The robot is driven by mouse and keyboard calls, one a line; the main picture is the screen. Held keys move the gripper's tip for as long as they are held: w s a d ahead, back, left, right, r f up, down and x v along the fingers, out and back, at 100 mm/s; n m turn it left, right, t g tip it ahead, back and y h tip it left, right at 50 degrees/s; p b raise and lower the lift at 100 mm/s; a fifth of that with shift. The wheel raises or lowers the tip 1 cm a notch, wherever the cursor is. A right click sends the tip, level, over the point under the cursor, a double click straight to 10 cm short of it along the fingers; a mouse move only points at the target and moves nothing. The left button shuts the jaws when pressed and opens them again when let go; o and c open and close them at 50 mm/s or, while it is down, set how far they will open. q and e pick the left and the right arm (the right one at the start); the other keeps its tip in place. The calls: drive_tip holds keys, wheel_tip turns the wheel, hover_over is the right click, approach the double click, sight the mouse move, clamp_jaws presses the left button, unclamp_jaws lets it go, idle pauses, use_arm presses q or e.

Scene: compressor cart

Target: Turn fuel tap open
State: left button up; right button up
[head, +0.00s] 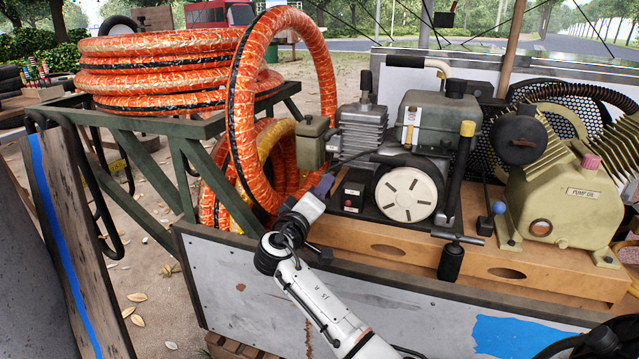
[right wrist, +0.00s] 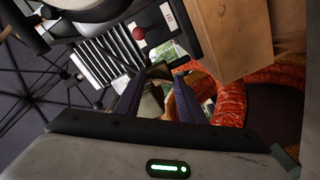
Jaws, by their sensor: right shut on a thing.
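The engine (head: 365,130) with its grey finned block and white-faced round cover stands on a wooden base on the cart. My right gripper (head: 325,184) reaches up from the bottom centre to the engine's lower left, beside a small black switch box (head: 353,193). In the right wrist view, my right gripper (right wrist: 157,92) has its two purple-grey fingers around a small dark part (right wrist: 159,71), which looks like the fuel tap. The fingers hide much of it, and its turned position cannot be told. My left gripper is out of view.
Orange hoses (head: 280,100) hang and lie coiled left of the engine, close to my right gripper. A cream pump (head: 565,190) stands at the right. The cart's grey side panel (head: 240,285) runs along the front below my gripper.

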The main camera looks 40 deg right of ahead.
drive_tip(key=n+p, duration=0.2)
drive_tip(key=n, duration=0.1)
drive_tip(key=shift+r+n, duration=0.1)
drive_tip(key=shift+n, duration=0.3)
drive_tip(key=shift+n+p, duration=0.95)
drive_tip(key=shift+n, duration=0.05)
drive_tip(key=shift+n+p, duration=0.4)
drive_tip(key=shift+n, duration=0.2)
drive_tip(key=shift+f, duration=0.2)
drive_tip(key=shift+a+n, duration=0.1)
drive_tip(key=shift+n, duration=0.2)
drive_tip(key=o, duration=0.7)
drive_tip(key=shift+o, duration=0.3)
